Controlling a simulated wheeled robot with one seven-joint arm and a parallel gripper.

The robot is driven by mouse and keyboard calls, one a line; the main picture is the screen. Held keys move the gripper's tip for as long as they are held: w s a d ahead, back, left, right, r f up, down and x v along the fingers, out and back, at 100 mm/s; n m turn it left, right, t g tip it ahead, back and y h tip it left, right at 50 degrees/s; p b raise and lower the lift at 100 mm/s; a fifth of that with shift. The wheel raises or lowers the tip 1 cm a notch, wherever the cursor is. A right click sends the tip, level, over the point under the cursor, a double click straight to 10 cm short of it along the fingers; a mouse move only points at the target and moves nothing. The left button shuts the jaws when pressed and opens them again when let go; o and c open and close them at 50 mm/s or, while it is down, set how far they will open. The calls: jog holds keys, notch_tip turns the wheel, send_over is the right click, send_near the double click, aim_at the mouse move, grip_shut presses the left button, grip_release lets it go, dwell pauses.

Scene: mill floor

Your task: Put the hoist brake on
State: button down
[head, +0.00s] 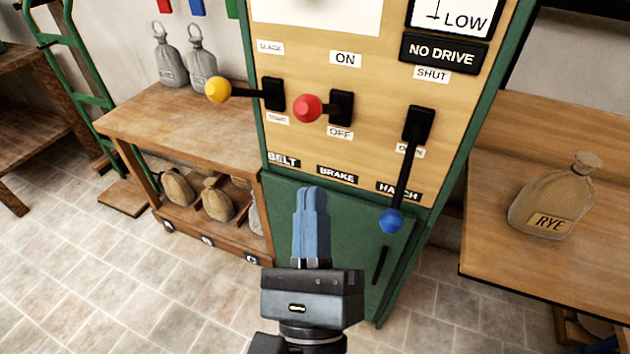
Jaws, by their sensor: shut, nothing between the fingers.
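The brake lever has a red knob (308,108) on a short dark arm from a black slot plate (341,108). A BRAKE label (337,174) is below it, with an ON label (345,59) above the slot and an OFF label (340,133) under it. The knob stands out from the panel at about the slot's mid height, neither clearly up nor clearly down. My gripper (312,190) points up with its blue fingers together and empty. Its tips appear below the red knob, apart from it, in front of the panel's lower green part.
The yellow-knobbed belt lever (218,90) is left of the red one. The blue-knobbed hatch lever (391,220) hangs down at right. A bench (140,125) stands left, and a table (490,230) with a RYE sack (555,200) stands right.

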jog(key=shift+s+a+f, duration=0.1)
jog(key=shift+s+f, duration=0.1)
jog(key=shift+s, duration=1.75)
